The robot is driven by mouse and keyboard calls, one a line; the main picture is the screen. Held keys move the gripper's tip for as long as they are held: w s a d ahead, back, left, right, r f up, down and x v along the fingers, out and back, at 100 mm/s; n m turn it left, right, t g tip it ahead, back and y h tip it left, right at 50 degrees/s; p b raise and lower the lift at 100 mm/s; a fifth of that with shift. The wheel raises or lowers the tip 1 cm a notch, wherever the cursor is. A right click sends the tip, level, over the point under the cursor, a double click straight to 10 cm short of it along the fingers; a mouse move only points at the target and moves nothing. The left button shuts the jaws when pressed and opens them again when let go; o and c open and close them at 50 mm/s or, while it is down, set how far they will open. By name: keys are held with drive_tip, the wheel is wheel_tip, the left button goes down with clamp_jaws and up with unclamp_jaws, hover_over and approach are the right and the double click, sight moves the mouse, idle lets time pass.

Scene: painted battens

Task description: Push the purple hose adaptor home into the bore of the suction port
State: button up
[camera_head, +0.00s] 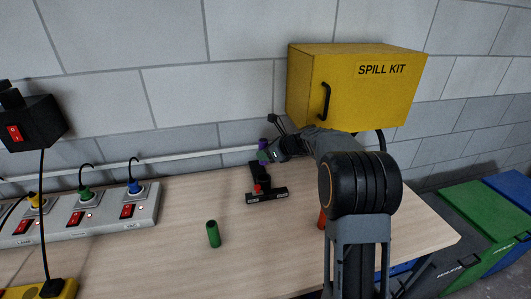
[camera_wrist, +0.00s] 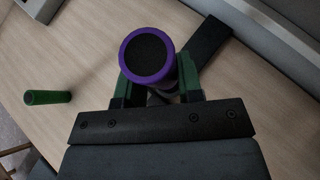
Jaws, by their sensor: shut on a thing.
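The purple hose adaptor (camera_wrist: 137,76) shows end-on in the wrist view as a purple ring with a dark, round middle. My gripper (camera_wrist: 157,88) is shut on it, with green-faced fingers on both sides. In the head view the purple adaptor (camera_head: 263,144) shows as a small patch at the gripper, above the back part of a dark fixture on the bench. No bore of a suction port can be made out; I cannot tell whether the fixture holds it. The adaptor's far end is hidden.
The dark fixture (camera_head: 267,196) has a red part. An orange-red piece (camera_head: 322,220) is partly hidden by my arm. A yellow spill kit box (camera_head: 350,85) hangs behind; a socket strip (camera_head: 95,217) lies left.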

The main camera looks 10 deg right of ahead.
sight(266, 163)
drive_tip(key=shift+r, duration=0.15)
drive_tip(key=shift+f+b, duration=1.85)
drive_tip(key=shift+f, duration=1.15)
drive_tip(key=shift+f+b, duration=0.7)
drive_tip(key=shift+f, duration=0.85)
drive_tip(key=o, duration=1.1)
drive_tip(key=shift+c, duration=0.2)
drive_tip(key=v, duration=1.4)
drive_tip(key=shift+a, duration=0.1)
